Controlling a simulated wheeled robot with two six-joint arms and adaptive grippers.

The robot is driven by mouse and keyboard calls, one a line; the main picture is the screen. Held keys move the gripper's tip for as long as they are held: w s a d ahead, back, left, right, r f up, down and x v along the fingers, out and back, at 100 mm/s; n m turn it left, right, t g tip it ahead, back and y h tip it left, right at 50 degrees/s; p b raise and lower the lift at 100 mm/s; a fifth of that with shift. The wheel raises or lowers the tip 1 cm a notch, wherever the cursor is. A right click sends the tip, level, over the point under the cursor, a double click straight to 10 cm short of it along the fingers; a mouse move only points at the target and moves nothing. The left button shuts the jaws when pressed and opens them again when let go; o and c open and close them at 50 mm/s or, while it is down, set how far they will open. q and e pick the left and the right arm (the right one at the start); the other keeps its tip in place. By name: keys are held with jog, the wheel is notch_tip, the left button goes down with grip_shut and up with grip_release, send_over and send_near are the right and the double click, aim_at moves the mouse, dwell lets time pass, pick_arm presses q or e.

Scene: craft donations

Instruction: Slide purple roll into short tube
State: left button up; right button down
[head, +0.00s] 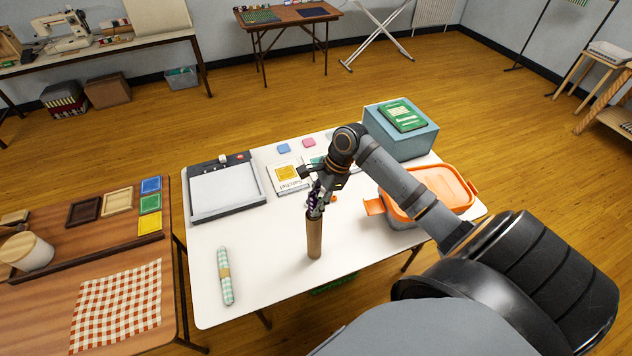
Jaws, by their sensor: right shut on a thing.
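The short tube (314,238) is a brown cardboard cylinder standing upright on the white table, near its middle. The purple roll (312,207) shows as a small dark purple patterned piece between my right gripper's fingers, right at the tube's top. My right gripper (317,197) points down over the tube and is shut on the purple roll. The fingers hide most of the roll, and I cannot tell how far its lower end sits inside the tube. My left gripper is not in view.
A green checked roll (225,275) with a tan band lies at the white table's left front. A paper trimmer (226,188) stands behind it. An orange-lidded box (430,190) and a blue-grey box (402,138) are at the right. The table's front middle is clear.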

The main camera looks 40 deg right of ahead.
jog(key=shift+f, duration=0.4)
jog(key=c, duration=0.9)
grip_release()
jog(key=v, duration=1.2)
